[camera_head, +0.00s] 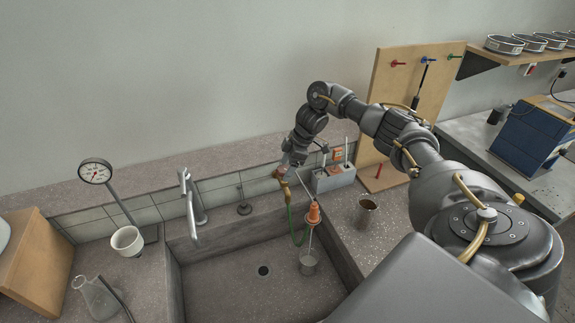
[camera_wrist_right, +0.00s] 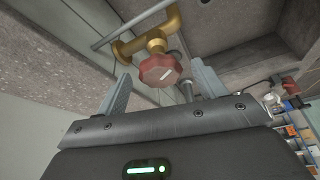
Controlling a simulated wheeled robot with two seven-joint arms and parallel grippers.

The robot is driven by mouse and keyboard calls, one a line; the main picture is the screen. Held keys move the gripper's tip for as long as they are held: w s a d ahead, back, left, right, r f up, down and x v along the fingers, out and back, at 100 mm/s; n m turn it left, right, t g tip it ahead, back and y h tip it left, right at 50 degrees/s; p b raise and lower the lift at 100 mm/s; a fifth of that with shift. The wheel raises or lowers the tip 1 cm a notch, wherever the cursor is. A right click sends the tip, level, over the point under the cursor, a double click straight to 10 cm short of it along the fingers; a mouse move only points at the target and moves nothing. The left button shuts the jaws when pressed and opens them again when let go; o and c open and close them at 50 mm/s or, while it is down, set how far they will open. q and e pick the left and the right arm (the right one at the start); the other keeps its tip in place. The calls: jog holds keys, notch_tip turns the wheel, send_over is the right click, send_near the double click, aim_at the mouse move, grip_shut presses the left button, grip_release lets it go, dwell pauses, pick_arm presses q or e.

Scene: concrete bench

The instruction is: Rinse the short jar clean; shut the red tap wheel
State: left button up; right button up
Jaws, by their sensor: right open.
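The red tap wheel (camera_wrist_right: 160,73) sits on a brass tap (camera_wrist_right: 150,42) in the right wrist view. My right gripper (camera_wrist_right: 160,69) is open, with one finger on each side of the wheel; I cannot tell whether either touches it. In the head view my right gripper (camera_head: 288,167) is at the brass tap (camera_head: 282,182) behind the sink. A small metal jar (camera_head: 309,265) is in the sink under an orange nozzle (camera_head: 314,212), with a thin pale line, perhaps water, between them. I cannot tell how dirty it is. My left gripper is out of view.
The sink (camera_head: 215,285) has a drain (camera_head: 263,271). A green hose (camera_head: 294,228) hangs by the nozzle. A metal cup (camera_head: 367,210) with brown contents stands on the right counter, near a grey caddy (camera_head: 334,179). A tall faucet (camera_head: 190,205) and glass flask (camera_head: 99,298) are left.

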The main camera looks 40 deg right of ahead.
jog(key=shift+c, duration=0.4)
jog(key=c, duration=0.9)
